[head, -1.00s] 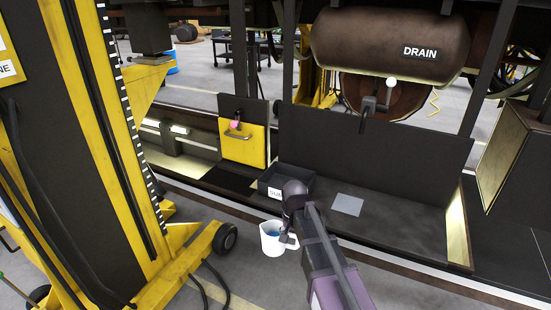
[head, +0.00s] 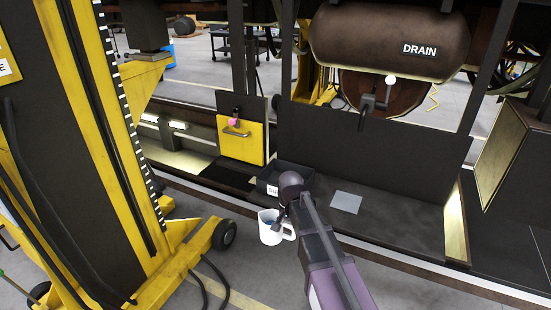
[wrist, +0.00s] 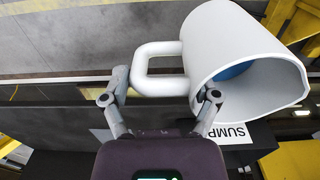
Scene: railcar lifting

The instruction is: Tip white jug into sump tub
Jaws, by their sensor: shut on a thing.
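The white jug (head: 270,229) hangs in front of the ledge in the head view, below and in front of the sump tub. It looks slightly tilted and holds something blue. My gripper (head: 284,212) is shut on its handle; in the wrist view my gripper (wrist: 160,97) has its fingers at the jug's handle, and the jug (wrist: 235,60) shows a blue inside. The dark sump tub (head: 298,180) sits on the ledge just behind my wrist, its label partly hidden. The tub's SUMP label (wrist: 232,132) shows beneath the jug in the wrist view.
A grey square plate (head: 346,202) lies on the ledge right of the tub. A yellow panel with a handle (head: 241,143) stands behind left. A yellow lifting column (head: 95,150) with a wheeled base is at left. The DRAIN tank (head: 385,40) hangs above.

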